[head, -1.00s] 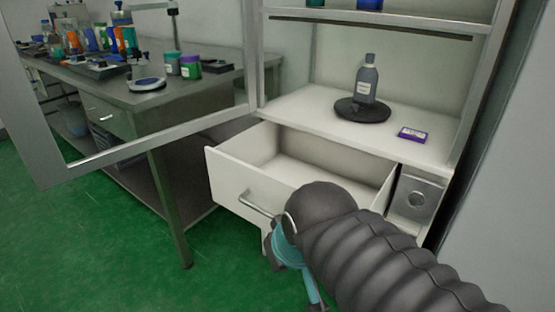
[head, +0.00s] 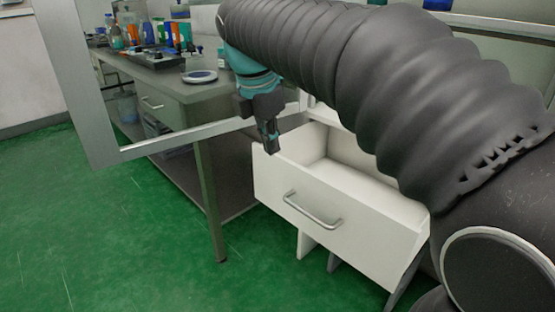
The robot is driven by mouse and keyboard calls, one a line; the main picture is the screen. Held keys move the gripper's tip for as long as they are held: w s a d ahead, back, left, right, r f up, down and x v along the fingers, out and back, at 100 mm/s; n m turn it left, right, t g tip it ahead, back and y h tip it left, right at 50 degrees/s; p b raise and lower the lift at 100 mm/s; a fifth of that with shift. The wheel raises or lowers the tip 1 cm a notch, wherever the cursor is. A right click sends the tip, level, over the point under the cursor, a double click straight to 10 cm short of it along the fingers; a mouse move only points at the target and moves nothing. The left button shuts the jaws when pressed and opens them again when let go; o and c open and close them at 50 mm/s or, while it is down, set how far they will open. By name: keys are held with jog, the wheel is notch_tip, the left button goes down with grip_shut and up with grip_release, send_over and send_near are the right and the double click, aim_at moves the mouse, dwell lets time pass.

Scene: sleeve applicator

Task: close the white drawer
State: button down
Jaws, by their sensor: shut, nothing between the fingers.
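The white drawer (head: 300,205) is pulled open from the white cabinet, and its inside looks empty where I can see it. Its front carries a silver bar handle (head: 313,210). My gripper (head: 271,143) is shut and empty. It points down near the drawer front's top left corner, above the handle. I cannot tell whether it touches the drawer edge. My dark ribbed arm crosses the upper right and hides most of the cabinet and the drawer's right back part.
A metal-framed glass door (head: 150,150) stands open at the left, close to my gripper. Behind it is a grey lab bench (head: 160,85) with bottles and a round scale (head: 199,76). The green floor (head: 110,220) in front is clear.

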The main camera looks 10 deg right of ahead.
aim_at(285, 165)
jog(key=shift+w+d+f+n+b, duration=0.4)
jog(key=shift+w+d+f, duration=0.4)
jog(key=shift+f, duration=0.75)
jog(key=shift+w+d+f+n+b, duration=0.25)
jog(key=shift+w+d+f+b, duration=0.25)
jog(key=shift+w+f, duration=0.75)
jog(key=shift+w+d+f+n+b, duration=0.4)
jog(key=shift+w+d+f, duration=0.25)
jog(key=shift+f, duration=1.2)
